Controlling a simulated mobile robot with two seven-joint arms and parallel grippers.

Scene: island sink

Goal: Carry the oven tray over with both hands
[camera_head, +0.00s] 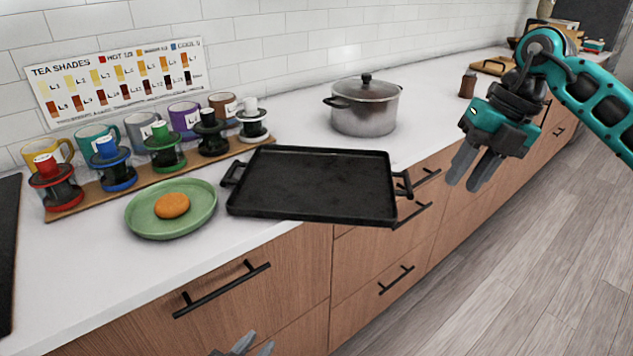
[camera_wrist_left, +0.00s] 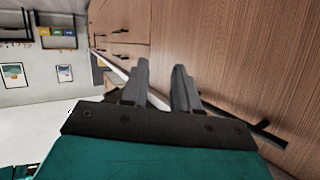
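The oven tray (camera_head: 315,182) is black and rectangular, with a raised rim and a handle at each end. It lies flat and empty on the white counter, its near edge close to the counter's front edge. My right gripper (camera_head: 462,180) hangs to the right of the tray, beyond its right handle (camera_head: 403,184), apart from it. Its fingers look slightly parted with nothing between them. My left gripper (camera_head: 243,346) shows only its fingertips at the bottom of the head view, below the counter in front of the drawers. In the left wrist view its fingers (camera_wrist_left: 161,78) are parted and empty.
A green plate (camera_head: 140,215) with an orange-brown round food item (camera_head: 172,205) sits left of the tray. A steel pot (camera_head: 364,106) stands behind it. Mugs and coloured stands line a wooden board (camera_head: 90,199). Drawer handles (camera_head: 222,289) stick out below the counter.

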